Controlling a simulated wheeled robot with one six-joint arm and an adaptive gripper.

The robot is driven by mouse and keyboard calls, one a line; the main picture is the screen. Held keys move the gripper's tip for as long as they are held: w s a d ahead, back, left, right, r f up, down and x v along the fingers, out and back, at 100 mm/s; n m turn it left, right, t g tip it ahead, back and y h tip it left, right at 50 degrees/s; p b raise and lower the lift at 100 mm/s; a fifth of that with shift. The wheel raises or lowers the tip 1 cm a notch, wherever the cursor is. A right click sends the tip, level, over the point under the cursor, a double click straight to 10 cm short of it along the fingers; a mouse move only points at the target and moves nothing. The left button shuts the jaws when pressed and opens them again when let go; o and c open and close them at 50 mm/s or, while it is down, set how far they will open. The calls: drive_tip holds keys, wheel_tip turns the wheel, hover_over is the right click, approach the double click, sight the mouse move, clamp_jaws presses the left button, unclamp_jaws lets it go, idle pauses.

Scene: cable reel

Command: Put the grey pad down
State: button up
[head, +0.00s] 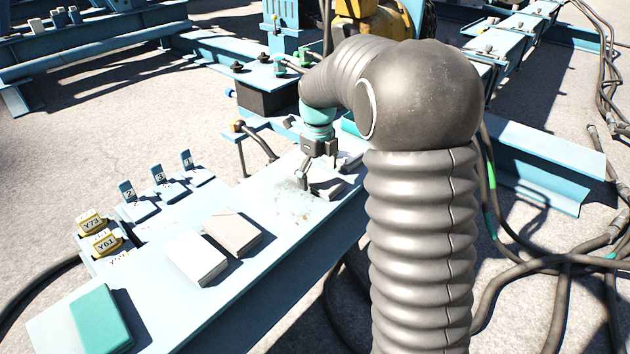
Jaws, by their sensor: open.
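My gripper (308,180) is low over the far part of the pale blue bench (280,215), pointing down, with its jaws open. A small grey pad (329,188) lies at the fingers' right side, apparently flat on the bench top. Whether a finger still touches it is too small to tell. My arm hides part of the bench to the right of the pad.
A white block (197,260), a beige block (233,232) and a teal block (101,319) lie nearer on the bench. Numbered tags (158,180) and yellow tags (101,235) stand along its left edge. Cables (545,262) lie on the ground at right.

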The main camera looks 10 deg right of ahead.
drive_tip(key=c, duration=1.3)
drive_tip(key=shift+r, duration=0.15)
